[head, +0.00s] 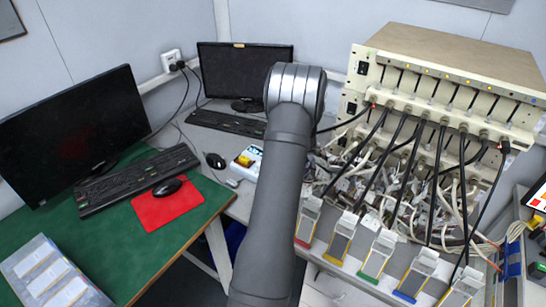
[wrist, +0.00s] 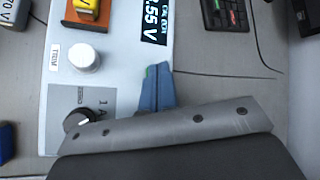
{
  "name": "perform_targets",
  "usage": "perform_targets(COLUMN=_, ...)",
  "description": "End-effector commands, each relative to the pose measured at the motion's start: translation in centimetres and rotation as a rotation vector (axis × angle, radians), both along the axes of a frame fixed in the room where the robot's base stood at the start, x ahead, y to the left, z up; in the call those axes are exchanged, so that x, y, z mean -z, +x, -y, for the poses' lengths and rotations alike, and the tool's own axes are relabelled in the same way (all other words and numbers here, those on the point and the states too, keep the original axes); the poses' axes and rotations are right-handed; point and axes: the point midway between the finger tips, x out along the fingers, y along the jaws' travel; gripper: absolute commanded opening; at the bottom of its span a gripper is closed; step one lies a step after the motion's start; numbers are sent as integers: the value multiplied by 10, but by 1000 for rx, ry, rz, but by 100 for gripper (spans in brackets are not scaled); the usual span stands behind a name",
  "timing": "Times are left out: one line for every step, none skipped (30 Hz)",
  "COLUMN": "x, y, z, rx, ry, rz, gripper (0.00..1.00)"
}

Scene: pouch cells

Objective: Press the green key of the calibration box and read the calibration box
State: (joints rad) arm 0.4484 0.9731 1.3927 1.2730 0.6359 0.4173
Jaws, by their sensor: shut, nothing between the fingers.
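The calibration box (wrist: 115,62) is white and shows turned sideways in the wrist view. Its dark display (wrist: 155,22) shows ".55 V" in pale digits, with the front of the number cut off at the top edge. A sliver of green, seemingly the green key (wrist: 150,71), shows at the tip of my gripper (wrist: 158,72); the rest is hidden. My gripper's blue fingers are shut and empty, over the box's right edge; contact cannot be told. In the head view the box (head: 247,163) is partly behind my arm, which hides the gripper.
The box also carries a pale TRIM knob (wrist: 85,57), a dark selector knob (wrist: 77,121) and an orange-and-yellow part (wrist: 88,10). In the head view, a cell tester rack (head: 440,90) with many cables stands right, and a monitor (head: 245,70) behind.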

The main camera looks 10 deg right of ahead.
Motion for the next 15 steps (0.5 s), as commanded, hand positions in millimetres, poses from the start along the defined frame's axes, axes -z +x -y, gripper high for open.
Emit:
perform_targets(x=1, y=0, z=0, rx=-1, ry=0, rz=-1, gripper=0)
perform_targets(x=1, y=0, z=0, rx=-1, ry=0, rz=-1, gripper=0)
perform_targets(x=1, y=0, z=0, rx=1, ry=-1, rz=0, gripper=0)
perform_targets(x=1, y=0, z=0, rx=0, ry=0, rz=0, gripper=0)
perform_targets(x=1, y=0, z=0, rx=-1, ry=0, rz=-1, gripper=0)
perform_targets(x=1, y=0, z=0, rx=0, ry=-1, rz=-1, gripper=0)
perform_targets(x=1, y=0, z=0, rx=0, ry=-1, rz=-1, gripper=0)
perform_targets(x=1, y=0, z=0, rx=0, ry=-1, rz=-1, gripper=0)
perform_targets(x=1, y=0, z=0, rx=0, ry=-1, rz=-1, gripper=0)
perform_targets(x=1, y=0, z=0, rx=0, ry=-1, rz=-1, gripper=0)
perform_targets(x=1, y=0, z=0, rx=-1, ry=0, rz=-1, gripper=0)
perform_targets(x=0, y=0, z=0, rx=-1, ry=-1, rz=0, gripper=0)
perform_targets(x=-1, y=0, z=0, rx=-1, ry=-1, rz=0, gripper=0)
perform_targets(x=-2, y=0, z=0, rx=-1, ry=-1, rz=0, gripper=0)
perform_targets(x=-4, y=0, z=0, rx=-1, ry=-1, rz=1, gripper=0)
